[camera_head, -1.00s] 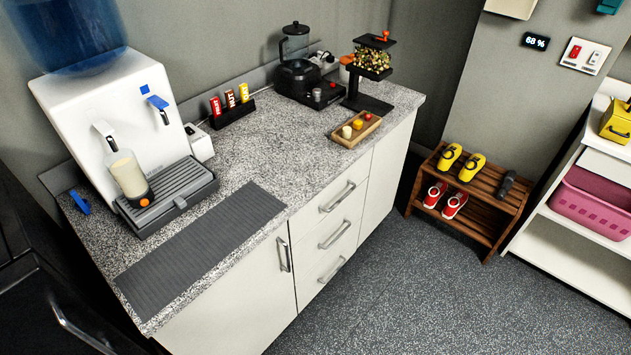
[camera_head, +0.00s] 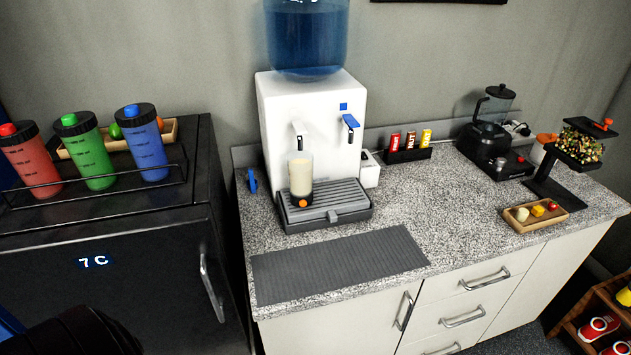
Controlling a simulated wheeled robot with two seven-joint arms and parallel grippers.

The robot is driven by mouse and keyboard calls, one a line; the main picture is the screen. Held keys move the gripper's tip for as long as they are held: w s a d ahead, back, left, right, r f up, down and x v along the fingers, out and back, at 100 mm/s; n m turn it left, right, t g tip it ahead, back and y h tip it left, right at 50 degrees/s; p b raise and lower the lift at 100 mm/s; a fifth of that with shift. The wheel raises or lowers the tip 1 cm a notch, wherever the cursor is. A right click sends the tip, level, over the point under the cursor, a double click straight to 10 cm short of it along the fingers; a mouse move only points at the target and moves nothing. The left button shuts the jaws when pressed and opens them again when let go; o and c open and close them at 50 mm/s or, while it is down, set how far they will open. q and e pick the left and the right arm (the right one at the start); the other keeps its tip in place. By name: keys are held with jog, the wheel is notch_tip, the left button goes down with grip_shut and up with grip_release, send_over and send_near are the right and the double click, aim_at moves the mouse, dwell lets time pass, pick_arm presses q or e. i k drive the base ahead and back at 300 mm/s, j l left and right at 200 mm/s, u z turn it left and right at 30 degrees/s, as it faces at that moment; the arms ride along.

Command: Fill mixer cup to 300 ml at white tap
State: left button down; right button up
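The mixer cup (camera_head: 300,172) stands upright on the grey drip tray (camera_head: 342,204) of the white water dispenser (camera_head: 270,110). It is a clear cup with a cream-coloured content, a dark base and an orange spot at the front. It is directly below the white tap (camera_head: 298,129). Any level marks on it are too small to read. A blue tap (camera_head: 350,122) is to the right of the white one. Neither of my grippers is in view.
A dark grey mat (camera_head: 340,264) lies bare on the speckled counter (camera_head: 450,205) in front of the dispenser. Several shaker bottles (camera_head: 95,162) stand on a black fridge (camera_head: 140,260) at left.

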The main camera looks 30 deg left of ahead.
aim_at(300, 129)
jog(key=i+l, duration=1.05)
jog(key=l, duration=0.2)
jog(key=u, duration=1.55)
